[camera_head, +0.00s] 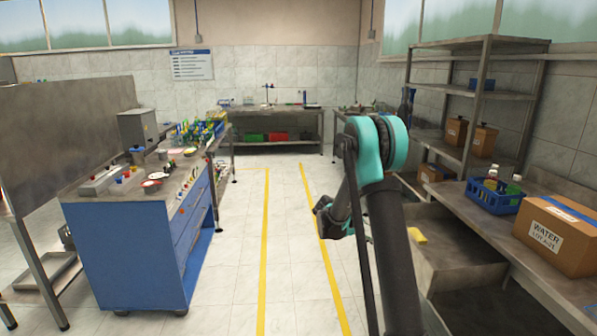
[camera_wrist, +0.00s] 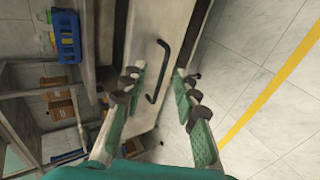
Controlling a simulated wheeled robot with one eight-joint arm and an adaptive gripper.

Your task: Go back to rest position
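My gripper (camera_wrist: 157,76) is open in the wrist view, with its two green-padded fingers spread apart and nothing held between them. Beyond the fingers is a grey metal front with a black bar handle (camera_wrist: 158,70); the handle shows between the fingers, and I cannot tell how far off it is. In the head view my teal and black arm rises at the right of the middle and bends down at the elbow. Its dark end (camera_head: 330,217) hangs over the floor near the right yellow line; the fingers are not clear there.
A grey bench with a bin-like part (camera_head: 455,245) runs along the right, holding a blue crate (camera_head: 493,197) and a water box (camera_head: 556,236). A yellow item (camera_head: 417,235) lies beside my arm. A blue cabinet (camera_head: 130,255) stands left. The tiled aisle between is clear.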

